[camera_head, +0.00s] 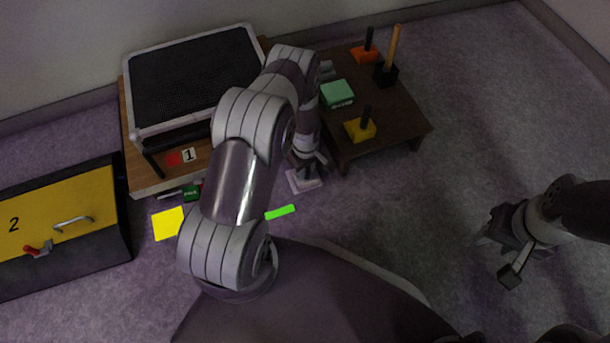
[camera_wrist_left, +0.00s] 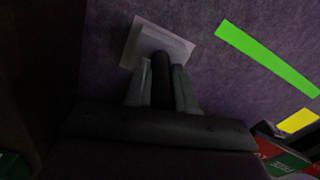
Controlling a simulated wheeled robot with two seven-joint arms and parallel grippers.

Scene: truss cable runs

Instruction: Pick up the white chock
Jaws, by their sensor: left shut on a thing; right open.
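The white chock (camera_head: 304,181) is a pale flat block on the floor in front of the dark low table. It also shows at the top of the left wrist view (camera_wrist_left: 143,38), with a dark upright post on it. My left gripper (camera_head: 306,166) is over the chock. In the left wrist view its two fingers (camera_wrist_left: 162,82) are closed on the dark post. I cannot tell whether the block is lifted off the floor. My right gripper (camera_head: 505,252) is open and empty over bare floor at the right.
A dark low table (camera_head: 400,118) holds a yellow chock (camera_head: 361,130), an orange chock (camera_head: 366,53) and a green box (camera_head: 337,93). A black mesh-topped case (camera_head: 195,75) stands at the back left. A yellow-topped box (camera_head: 60,215) is left. A green strip (camera_head: 280,212) and yellow square (camera_head: 168,223) mark the floor.

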